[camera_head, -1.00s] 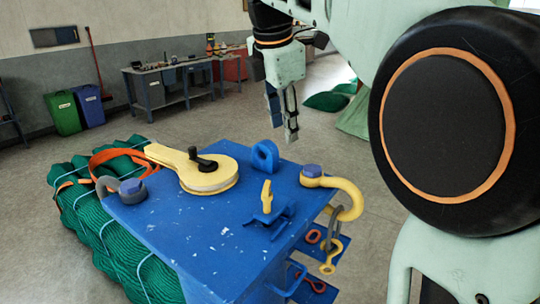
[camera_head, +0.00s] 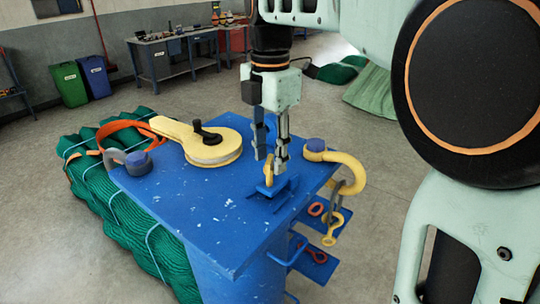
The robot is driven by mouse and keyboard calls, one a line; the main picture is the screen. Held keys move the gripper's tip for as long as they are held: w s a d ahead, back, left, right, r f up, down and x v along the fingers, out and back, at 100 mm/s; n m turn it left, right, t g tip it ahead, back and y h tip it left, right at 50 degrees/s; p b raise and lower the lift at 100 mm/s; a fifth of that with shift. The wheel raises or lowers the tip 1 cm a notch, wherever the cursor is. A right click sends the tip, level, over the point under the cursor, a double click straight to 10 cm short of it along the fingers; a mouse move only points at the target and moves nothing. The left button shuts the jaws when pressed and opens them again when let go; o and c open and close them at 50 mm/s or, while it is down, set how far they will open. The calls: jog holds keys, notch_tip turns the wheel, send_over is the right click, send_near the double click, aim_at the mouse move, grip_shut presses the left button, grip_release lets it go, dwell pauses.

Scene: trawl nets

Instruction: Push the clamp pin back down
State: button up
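The yellow clamp pin (camera_head: 269,172) stands upright in a small blue clamp (camera_head: 273,188) on the blue table top. My gripper (camera_head: 270,160) points down right over it, with its two fingers apart. The yellow pin shows between and just below the fingertips. I cannot tell whether either finger touches it. The pin's upper part is partly hidden by the fingers.
A yellow sheave block with a black knob (camera_head: 209,144) lies on the blue table (camera_head: 190,215) to the left. Green netting (camera_head: 105,205) lies beside the table.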

jog(key=shift+f, duration=0.7)
grip_shut()
